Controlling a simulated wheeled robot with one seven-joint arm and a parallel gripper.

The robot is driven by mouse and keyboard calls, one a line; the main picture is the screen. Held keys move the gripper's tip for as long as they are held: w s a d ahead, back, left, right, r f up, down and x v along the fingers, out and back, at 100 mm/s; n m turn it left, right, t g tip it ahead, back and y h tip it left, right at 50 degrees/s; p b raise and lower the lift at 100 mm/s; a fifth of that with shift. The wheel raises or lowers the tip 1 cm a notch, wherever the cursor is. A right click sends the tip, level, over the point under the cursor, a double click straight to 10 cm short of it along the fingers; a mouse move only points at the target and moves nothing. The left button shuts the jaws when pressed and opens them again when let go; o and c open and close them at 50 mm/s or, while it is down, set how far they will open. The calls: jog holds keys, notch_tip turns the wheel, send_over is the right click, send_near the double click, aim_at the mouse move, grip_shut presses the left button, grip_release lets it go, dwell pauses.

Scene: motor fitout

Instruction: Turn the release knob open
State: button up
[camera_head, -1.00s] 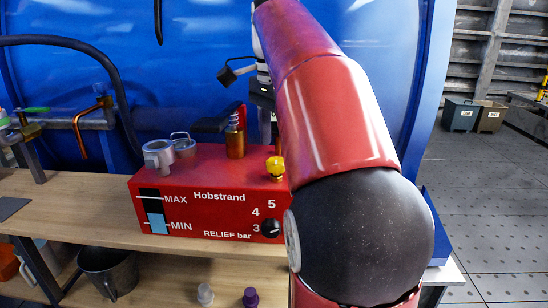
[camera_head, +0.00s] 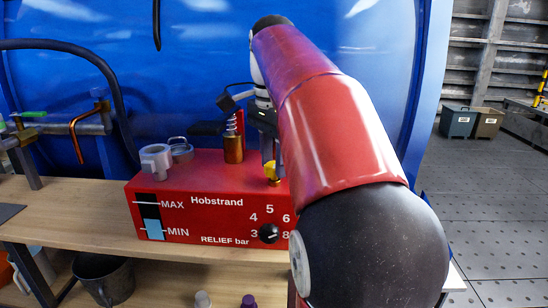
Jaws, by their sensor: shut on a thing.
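A red box marked "Hobstrand" (camera_head: 215,222) stands on the wooden bench. A small yellow knob (camera_head: 271,171) sits on its top near the right, partly covered by my gripper. My gripper (camera_head: 269,163) points down from above, its dark fingers shut on the yellow knob. My red arm hides the right end of the box. A black dial (camera_head: 269,233) is on the front face, among the relief bar numbers. A sight gauge (camera_head: 152,217) marked MAX and MIN is at the front left.
A brass fitting with a spring (camera_head: 234,143) stands on the box, left of my gripper. A grey cap-like part (camera_head: 155,159) and a ring-topped lid (camera_head: 181,150) sit farther left. The wooden bench (camera_head: 60,213) is mostly clear on the left. A metal bucket (camera_head: 104,278) is below.

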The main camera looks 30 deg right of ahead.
jog(key=shift+r, duration=0.1)
jog(key=shift+n+p, duration=0.85)
jog(key=shift+n, duration=0.25)
jog(key=n, duration=0.2)
jog(key=shift+n+p, duration=0.4)
jog(key=n, duration=0.3)
jog(key=shift+n, duration=0.3)
jog(key=n, duration=0.3)
jog(key=shift+n, duration=0.3)
jog(key=n, duration=1.1)
jog(key=shift+d, duration=0.1)
jog(key=shift+n, duration=0.4)
